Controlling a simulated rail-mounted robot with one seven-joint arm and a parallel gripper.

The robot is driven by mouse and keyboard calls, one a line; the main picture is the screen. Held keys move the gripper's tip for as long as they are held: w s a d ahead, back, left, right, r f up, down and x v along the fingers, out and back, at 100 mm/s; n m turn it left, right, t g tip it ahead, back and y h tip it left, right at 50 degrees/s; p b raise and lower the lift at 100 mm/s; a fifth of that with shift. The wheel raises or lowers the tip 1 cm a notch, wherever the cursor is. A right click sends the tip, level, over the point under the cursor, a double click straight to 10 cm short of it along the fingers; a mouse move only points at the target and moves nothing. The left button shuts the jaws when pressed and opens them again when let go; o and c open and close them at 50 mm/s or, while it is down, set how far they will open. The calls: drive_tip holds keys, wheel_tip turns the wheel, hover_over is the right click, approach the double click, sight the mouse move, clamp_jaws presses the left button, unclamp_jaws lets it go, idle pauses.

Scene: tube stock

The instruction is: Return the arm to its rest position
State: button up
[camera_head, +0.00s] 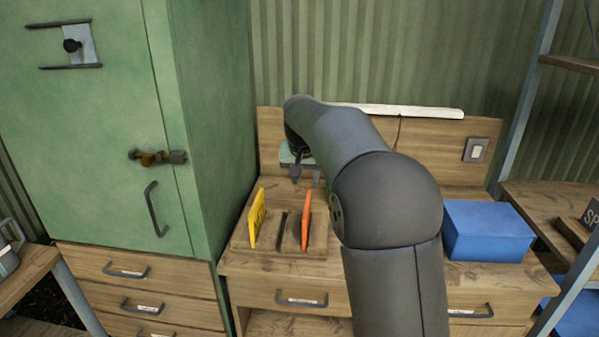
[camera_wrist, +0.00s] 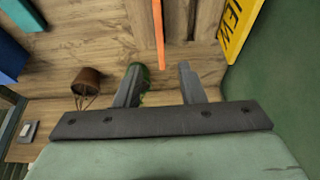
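My gripper (camera_head: 306,175) hangs over the back of the wooden workbench (camera_head: 265,264), behind the upright cards, with my arm stretched out across the bench. In the wrist view my gripper (camera_wrist: 160,86) has its two fingers spread apart with nothing held between them. A small green thing (camera_wrist: 146,76) shows partly behind the left finger; I cannot tell what it is.
A yellow card (camera_head: 257,218) and an orange card (camera_head: 305,220) stand upright in a wooden holder (camera_head: 285,253). A blue box (camera_head: 487,232) sits right of my arm. A green cabinet (camera_head: 222,140) stands close on the left. A brown pot (camera_wrist: 87,82) shows in the wrist view.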

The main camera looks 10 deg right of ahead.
drive_tip(key=s+f+n+g, duration=0.1)
drive_tip(key=s+f, duration=0.3)
drive_tip(key=s, duration=0.9)
drive_tip(key=s+f+n+g, duration=0.1)
drive_tip(key=s+f, duration=0.3)
drive_tip(key=s, duration=1)
drive_tip(key=s+d+f+n+g+y, duration=0.1)
drive_tip(key=s+f, duration=0.4)
drive_tip(key=s, duration=0.8)
drive_tip(key=shift+s+g, duration=0.15)
drive_tip(key=shift+g, duration=0.35)
